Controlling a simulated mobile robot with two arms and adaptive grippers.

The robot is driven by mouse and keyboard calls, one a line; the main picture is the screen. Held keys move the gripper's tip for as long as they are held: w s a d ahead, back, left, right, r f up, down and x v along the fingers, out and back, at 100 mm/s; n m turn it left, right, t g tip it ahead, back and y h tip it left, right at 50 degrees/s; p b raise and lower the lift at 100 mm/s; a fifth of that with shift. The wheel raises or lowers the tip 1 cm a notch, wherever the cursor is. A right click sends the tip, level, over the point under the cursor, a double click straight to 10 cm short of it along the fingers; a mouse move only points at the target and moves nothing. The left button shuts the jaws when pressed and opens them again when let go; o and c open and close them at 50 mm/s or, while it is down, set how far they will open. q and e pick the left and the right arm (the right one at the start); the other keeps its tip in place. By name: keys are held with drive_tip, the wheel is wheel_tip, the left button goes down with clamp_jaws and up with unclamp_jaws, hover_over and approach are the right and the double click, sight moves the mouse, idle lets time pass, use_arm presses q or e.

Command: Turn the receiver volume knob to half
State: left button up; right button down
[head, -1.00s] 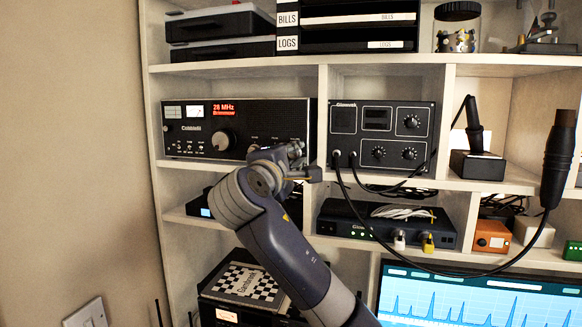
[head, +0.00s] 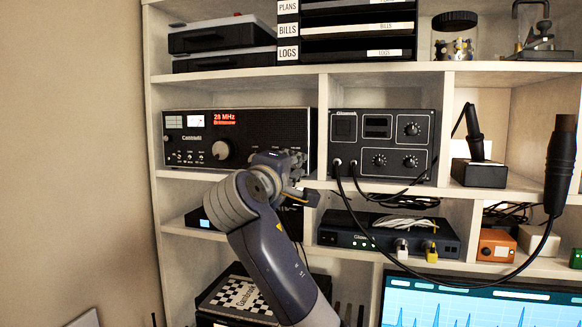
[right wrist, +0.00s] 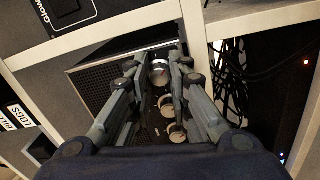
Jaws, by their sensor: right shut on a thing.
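The receiver (head: 166,140) is a black radio with a red "28 MHz" display and a large silver dial (head: 221,150), in the left cubby of the middle shelf. My right gripper (head: 296,160) is at the right part of its front panel and hides the controls there. In the right wrist view, the fingers of this gripper (right wrist: 158,66) are closed around a silver knob (right wrist: 160,77) at the end of a row. Two more knobs (right wrist: 178,132) show between the fingers. The knob's label and pointer cannot be read. My left gripper is not in view.
A black Glowork unit (head: 347,150) with cables stands in the cubby to the right, past a white divider (head: 322,130). A black box with lights (head: 345,238) is on the shelf below. A microphone-like handset (head: 561,160) hangs at the far right.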

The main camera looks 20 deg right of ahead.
drive_tip(key=shift+f, duration=0.1)
drive_tip(key=c, duration=1.7)
unclamp_jaws()
drive_tip(key=shift+d, duration=0.1)
drive_tip(key=shift+s, duration=0.1)
drive_tip(key=v, duration=1.2)
